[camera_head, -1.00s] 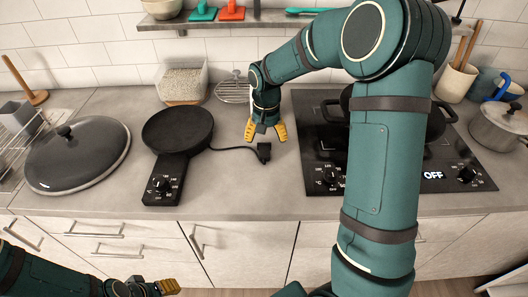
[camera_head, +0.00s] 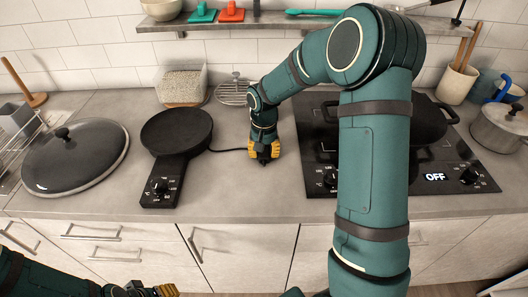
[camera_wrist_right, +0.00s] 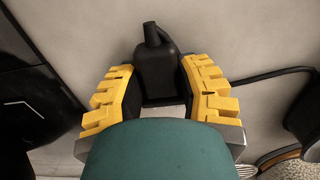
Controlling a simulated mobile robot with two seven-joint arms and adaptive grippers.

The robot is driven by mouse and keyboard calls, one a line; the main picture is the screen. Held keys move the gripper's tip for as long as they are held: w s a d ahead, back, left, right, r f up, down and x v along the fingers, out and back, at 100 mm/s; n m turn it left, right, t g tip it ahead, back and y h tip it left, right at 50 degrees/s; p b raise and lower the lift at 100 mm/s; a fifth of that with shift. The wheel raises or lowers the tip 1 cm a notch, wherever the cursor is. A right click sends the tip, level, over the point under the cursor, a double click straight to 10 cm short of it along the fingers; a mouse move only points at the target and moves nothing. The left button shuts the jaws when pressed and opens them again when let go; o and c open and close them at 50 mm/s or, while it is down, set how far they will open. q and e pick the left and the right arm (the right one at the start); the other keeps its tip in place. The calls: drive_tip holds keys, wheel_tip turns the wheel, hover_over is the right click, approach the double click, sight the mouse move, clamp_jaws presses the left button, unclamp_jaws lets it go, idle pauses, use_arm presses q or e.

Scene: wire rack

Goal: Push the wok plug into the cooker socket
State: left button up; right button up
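The black wok plug (camera_wrist_right: 157,72) sits between the two yellow fingers of my right gripper (camera_wrist_right: 158,88) in the wrist view, with both pads against its sides. In the head view my right gripper (camera_head: 264,152) points down over the counter and mostly hides the plug. A black cord runs left from the plug to the round black pan (camera_head: 177,131) with a dial handle block. The cooker (camera_head: 320,150) is a black hob right of the gripper. I cannot make out its socket. My left gripper (camera_head: 165,290) is cut off at the bottom edge, and its opening is unclear.
A large grey lid (camera_head: 72,155) lies at the left. A clear container (camera_head: 182,85) and a wire trivet (camera_head: 234,92) stand behind. A dark pan (camera_head: 415,122) sits on the hob, partly behind my right arm. A steel pot (camera_head: 497,128) stands at the far right.

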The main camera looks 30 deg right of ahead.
clamp_jaws()
wheel_tip(320, 180, up, 9)
drive_tip(key=shift+r+p, duration=0.1)
drive_tip(key=shift+p, duration=0.95)
drive_tip(key=shift+w+r, duration=0.1)
drive_tip(key=shift+r, duration=0.2)
drive_tip(key=w+p, duration=0.1)
drive_tip(key=p, duration=0.2)
drive_tip(key=w+d+f+p, duration=0.1)
drive_tip(key=p, duration=0.3)
drive_tip(key=w+d+p, duration=0.1)
drive_tip(key=p, duration=0.2)
drive_tip(key=shift+w+f, duration=0.2)
drive_tip(key=shift+f, duration=0.05)
drive_tip(key=shift+w+d+f+p, duration=0.2)
drive_tip(key=shift+f+p, duration=0.4)
drive_tip(key=shift+p, duration=0.2)
use_arm(q)
wheel_tip(320, 180, up, 14)
drive_tip(key=w, duration=0.2)
drive_tip(key=shift+a+t, duration=0.3)
